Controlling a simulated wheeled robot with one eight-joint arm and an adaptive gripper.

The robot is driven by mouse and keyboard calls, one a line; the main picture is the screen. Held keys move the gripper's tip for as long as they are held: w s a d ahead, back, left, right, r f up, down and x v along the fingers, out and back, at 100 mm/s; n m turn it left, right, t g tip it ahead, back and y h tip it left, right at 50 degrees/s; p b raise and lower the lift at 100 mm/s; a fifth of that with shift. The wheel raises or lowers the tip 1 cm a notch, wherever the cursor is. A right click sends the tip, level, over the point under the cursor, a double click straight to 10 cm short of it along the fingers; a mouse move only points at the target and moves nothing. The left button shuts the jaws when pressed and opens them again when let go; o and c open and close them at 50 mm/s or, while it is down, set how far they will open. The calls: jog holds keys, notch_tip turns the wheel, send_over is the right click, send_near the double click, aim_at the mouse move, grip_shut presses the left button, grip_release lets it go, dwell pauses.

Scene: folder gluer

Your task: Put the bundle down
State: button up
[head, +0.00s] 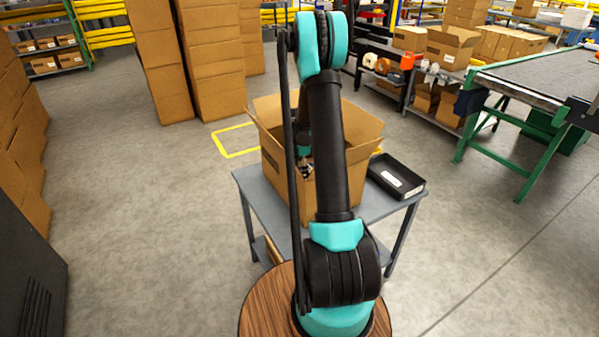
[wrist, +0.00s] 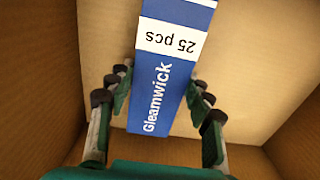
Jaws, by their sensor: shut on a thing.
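The bundle (wrist: 161,85) is blue with a white "25 pcs" band and the name "Gleamwick", upside down in the wrist view. My gripper (wrist: 160,87) is shut on it, with fingers along both of its sides. Cardboard walls surround them in the wrist view. In the head view, an open cardboard box (head: 340,185) stands on a grey table (head: 262,203), and my gripper (head: 305,170) is down inside it. The bundle is hidden there by the box and my arm. I cannot tell whether the bundle touches the box's bottom.
A black tray (head: 396,177) with a white label lies on the table, right of the box. Tall carton stacks (head: 212,60) stand behind. A green-framed conveyor table (head: 535,80) is at the right. Floor on both sides of the grey table is clear.

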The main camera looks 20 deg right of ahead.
jog(key=o, duration=1.3)
notch_tip(320, 180, up, 12)
jog(key=shift+r, duration=0.1)
